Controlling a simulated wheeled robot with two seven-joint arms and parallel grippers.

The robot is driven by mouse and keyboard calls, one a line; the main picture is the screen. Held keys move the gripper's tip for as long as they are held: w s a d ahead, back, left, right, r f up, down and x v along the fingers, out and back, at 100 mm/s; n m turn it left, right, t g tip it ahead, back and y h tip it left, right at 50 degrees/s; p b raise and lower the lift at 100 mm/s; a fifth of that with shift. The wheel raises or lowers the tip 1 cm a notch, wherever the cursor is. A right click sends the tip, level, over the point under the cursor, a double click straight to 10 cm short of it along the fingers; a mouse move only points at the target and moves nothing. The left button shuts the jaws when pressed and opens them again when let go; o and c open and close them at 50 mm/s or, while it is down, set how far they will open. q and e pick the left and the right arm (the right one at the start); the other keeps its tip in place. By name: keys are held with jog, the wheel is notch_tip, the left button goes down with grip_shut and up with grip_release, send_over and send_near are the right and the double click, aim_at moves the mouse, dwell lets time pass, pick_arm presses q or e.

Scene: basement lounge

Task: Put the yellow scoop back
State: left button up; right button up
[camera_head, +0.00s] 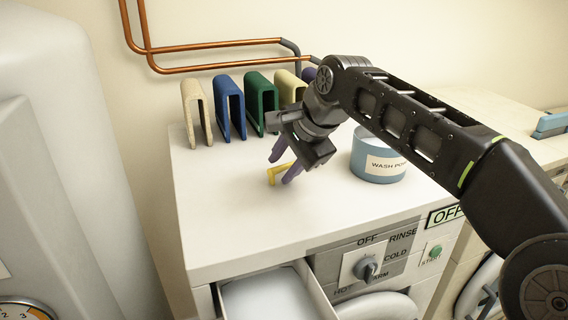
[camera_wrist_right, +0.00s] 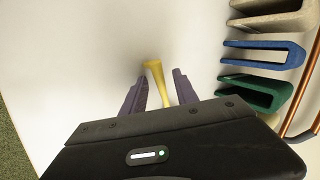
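The small yellow scoop (camera_head: 277,174) lies on the white top of the washing machine. In the right wrist view the scoop (camera_wrist_right: 156,78) shows as a narrow handle with a flared end, running between my fingers. My right gripper (camera_head: 283,164) is open, pointing down at the scoop. Its two purple fingers (camera_wrist_right: 159,84) stand on either side of the handle with a gap showing at each. The scoop's near end is partly hidden by the gripper. A blue tub (camera_head: 361,161) labelled "WASH PO…" stands to the right of the gripper. My left gripper is not in view.
Beige, blue (camera_head: 231,108), green (camera_head: 261,103) and pale yellow U-shaped pieces stand along the back edge by the wall. An open drawer (camera_head: 314,292) juts out at the front, beside a control panel (camera_head: 345,266). The front left of the top (camera_head: 225,220) is clear.

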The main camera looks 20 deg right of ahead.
jog(key=shift+r, duration=0.2)
jog(key=p+v, duration=0.1)
jog(key=v, duration=1.1)
jog(key=shift+f, duration=0.1)
dwell(1.4)
